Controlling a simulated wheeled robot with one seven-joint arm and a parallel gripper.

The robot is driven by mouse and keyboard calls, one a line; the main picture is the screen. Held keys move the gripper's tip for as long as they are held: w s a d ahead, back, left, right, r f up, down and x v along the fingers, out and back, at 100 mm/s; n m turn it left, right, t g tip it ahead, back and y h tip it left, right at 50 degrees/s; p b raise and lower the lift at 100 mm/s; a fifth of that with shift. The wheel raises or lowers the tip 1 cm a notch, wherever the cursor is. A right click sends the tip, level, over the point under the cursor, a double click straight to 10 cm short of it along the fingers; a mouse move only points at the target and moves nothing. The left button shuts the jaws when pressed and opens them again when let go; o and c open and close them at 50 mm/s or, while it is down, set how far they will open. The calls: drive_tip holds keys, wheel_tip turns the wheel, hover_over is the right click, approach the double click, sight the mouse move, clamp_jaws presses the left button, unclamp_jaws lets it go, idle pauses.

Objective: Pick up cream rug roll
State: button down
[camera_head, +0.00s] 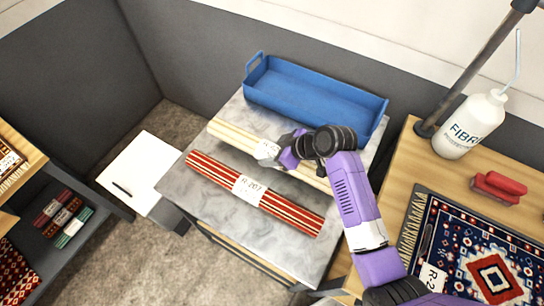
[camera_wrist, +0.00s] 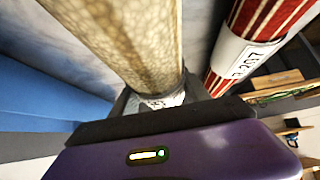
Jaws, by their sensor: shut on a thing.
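The cream rug roll (camera_head: 232,135) lies on the grey marbled table, between the blue tray and a red striped roll. A white label shows partly on it beside my gripper. My gripper (camera_head: 268,153) is shut around the roll near its middle, and my arm hides part of the roll to the right. In the wrist view the cream roll (camera_wrist: 128,40) runs down between the fingers of my gripper (camera_wrist: 160,103). I cannot tell whether the roll touches the tabletop.
A red striped roll (camera_head: 290,213) labelled R-207 lies in front, close alongside. An empty blue tray (camera_head: 315,97) stands behind. At right, a wooden table (camera_head: 411,165) holds a white bottle (camera_head: 472,125), a red brush (camera_head: 498,187) and a patterned rug (camera_head: 490,262). Paper and shelves are at left.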

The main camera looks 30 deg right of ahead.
sight(272, 149)
wheel_tip(272, 149, up, 17)
drive_tip(key=b, duration=0.1)
idle(0.3)
